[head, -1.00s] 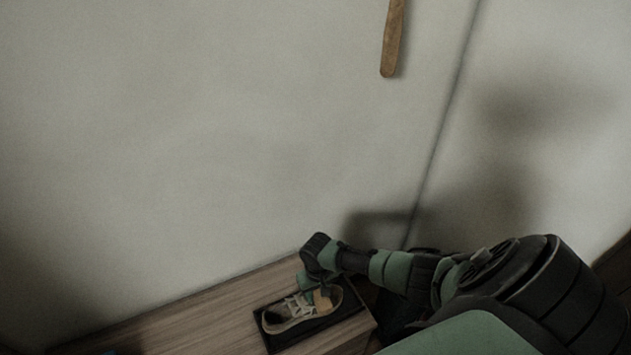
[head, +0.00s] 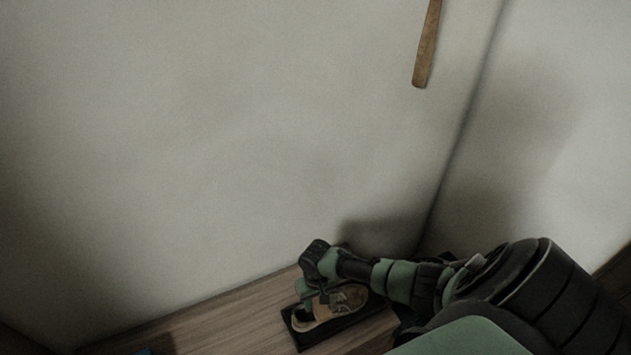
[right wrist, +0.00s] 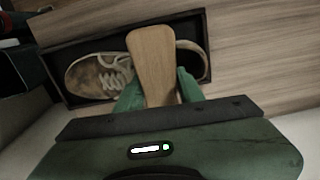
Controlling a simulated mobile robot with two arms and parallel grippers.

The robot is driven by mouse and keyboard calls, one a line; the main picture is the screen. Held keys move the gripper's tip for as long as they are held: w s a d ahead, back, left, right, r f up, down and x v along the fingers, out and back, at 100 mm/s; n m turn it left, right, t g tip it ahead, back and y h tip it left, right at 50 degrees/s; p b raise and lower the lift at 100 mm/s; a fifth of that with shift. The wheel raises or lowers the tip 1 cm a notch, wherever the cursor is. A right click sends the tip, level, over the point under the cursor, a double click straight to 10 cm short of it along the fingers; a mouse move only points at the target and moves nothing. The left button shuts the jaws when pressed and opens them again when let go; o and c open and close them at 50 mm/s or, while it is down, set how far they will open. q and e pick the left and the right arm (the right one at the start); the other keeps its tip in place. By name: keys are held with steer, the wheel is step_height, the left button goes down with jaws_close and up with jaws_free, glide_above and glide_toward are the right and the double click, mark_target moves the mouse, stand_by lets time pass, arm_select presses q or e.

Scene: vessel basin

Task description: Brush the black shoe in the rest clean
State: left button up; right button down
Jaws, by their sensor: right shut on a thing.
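The shoe looks tan and dirty rather than black, with pale laces. In the head view the shoe (head: 350,298) lies in a shallow black rest (head: 335,338) on the wooden top. The right wrist view also shows the shoe (right wrist: 88,76) in the rest (right wrist: 207,22). In the right wrist view my right gripper (right wrist: 160,92) is shut on a flat wooden brush (right wrist: 152,55), which covers the middle of the shoe. Its bristles are hidden, so I cannot tell whether they touch. My left gripper is out of view.
The wooden top (head: 225,318) is bare left of the rest, with a blue thing (head: 142,352) at the bottom edge. A wall stands close behind. A wooden stick-like piece (head: 426,45) shows against the wall. Dark objects (right wrist: 20,65) stand left in the right wrist view.

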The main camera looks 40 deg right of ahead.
mark_target(317, 298)
step_height(317, 298, up, 4)
steer(key=shift+s+d+f+p, duration=0.15)
steer(key=shift+f+p, duration=0.1)
steer(key=shift+p, duration=1)
steer(key=shift+d+r+p, duration=0.1)
steer(key=shift+r+p, duration=0.6)
step_height(317, 298, up, 3)
steer(key=p, duration=0.3)
steer(key=shift+r, duration=0.1)
